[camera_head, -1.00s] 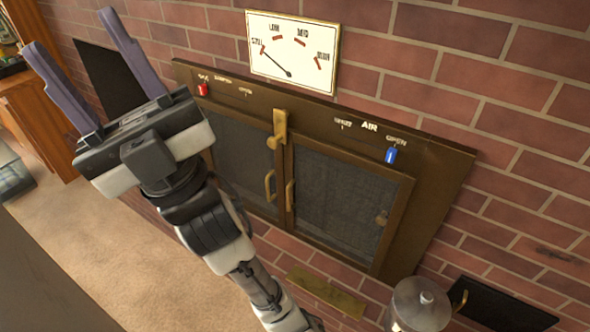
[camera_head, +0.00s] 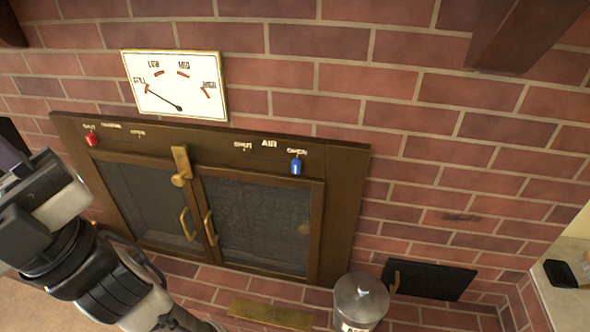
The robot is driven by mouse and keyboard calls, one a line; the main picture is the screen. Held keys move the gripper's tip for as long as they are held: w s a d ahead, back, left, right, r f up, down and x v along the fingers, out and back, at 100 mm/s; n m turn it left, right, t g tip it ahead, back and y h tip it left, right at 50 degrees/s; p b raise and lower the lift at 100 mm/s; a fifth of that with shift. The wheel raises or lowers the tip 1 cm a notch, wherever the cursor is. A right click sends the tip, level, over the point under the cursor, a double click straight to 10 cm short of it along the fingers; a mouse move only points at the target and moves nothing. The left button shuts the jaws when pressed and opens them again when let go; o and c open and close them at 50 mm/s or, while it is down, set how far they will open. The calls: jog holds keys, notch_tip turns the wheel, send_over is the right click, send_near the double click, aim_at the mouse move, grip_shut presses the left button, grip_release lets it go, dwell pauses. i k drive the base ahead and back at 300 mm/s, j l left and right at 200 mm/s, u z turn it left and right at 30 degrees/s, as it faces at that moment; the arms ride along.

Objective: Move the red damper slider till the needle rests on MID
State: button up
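The red damper slider (camera_head: 91,139) sits at the left end of its track, under the SHUT label; OPEN is at the track's right end. The white gauge (camera_head: 190,72) is on the brick wall above. Its needle (camera_head: 163,100) points up-left at the STILL mark, left of LOW and MID. My gripper (camera_head: 9,157) is at the left edge, left of and nearer than the red slider, touching nothing visible. One finger shows in part, set near the outer end of the gripper body; the other finger and both tips are out of frame.
A blue slider (camera_head: 296,166) sits at the OPEN end of the AIR track. A brass latch (camera_head: 181,166) stands out between the mesh doors (camera_head: 255,225). A lidded metal canister (camera_head: 361,300) and a black panel (camera_head: 430,279) are lower right. A counter (camera_head: 570,300) shows at far right.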

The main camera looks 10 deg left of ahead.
aim_at(91, 138)
jog(key=u, duration=1.4)
jog(key=i, duration=1.3)
